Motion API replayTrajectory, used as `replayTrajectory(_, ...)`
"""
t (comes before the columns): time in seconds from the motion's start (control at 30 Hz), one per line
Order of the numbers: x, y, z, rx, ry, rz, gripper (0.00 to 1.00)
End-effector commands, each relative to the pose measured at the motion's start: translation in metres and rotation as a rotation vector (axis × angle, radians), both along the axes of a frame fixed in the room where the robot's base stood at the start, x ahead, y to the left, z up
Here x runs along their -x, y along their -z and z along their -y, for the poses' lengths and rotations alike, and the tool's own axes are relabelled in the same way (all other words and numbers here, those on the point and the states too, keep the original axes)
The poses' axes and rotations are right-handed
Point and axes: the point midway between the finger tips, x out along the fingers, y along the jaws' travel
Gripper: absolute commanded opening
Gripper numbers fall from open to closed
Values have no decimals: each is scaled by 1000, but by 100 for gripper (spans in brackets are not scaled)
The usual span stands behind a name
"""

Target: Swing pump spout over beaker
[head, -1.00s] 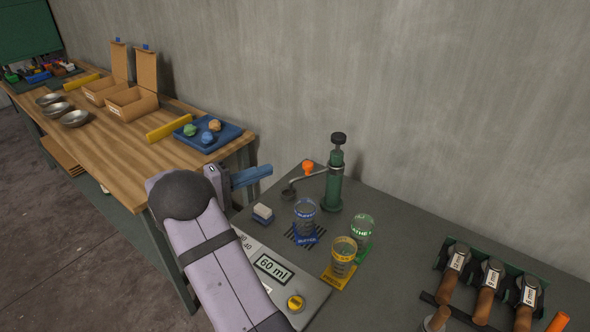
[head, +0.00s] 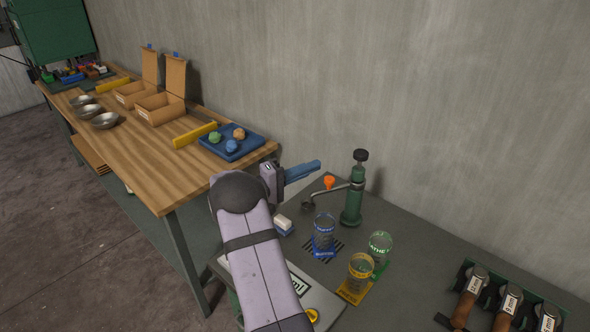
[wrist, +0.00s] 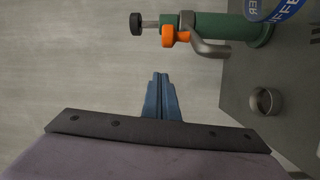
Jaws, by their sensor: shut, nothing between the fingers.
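The green pump (head: 352,205) stands upright at the back of the grey table, with a black knob on top. Its grey spout (head: 325,192) points left, its end left of the blue-labelled beaker (head: 324,229) and not over it. An orange piece (head: 329,181) sits by the spout. My gripper (head: 319,164) is shut and empty, just left of the pump near the wall, apart from the spout. In the wrist view, the blue fingers (wrist: 160,76) are together below the orange piece (wrist: 168,36) and the pump (wrist: 236,31); the beaker (wrist: 282,8) is partly cut off.
A green-labelled beaker (head: 380,246) and a yellow-labelled beaker (head: 360,268) stand front right of the pump. A white-and-blue block (head: 284,225) lies left of the beakers. Handled tools (head: 508,304) sit in a rack at right. A wooden bench (head: 150,160) is at left.

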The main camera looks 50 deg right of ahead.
Motion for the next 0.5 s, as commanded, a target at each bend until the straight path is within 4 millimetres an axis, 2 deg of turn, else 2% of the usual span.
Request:
replayTrajectory(0.07, 6, -4, 15, 0, 4, -1, 0)
replayTrajectory(0.2, 17, 0, 1, -2, -1, -5, 0)
replayTrajectory(0.5, 34, 4, -11, 0, -1, -2, 0)
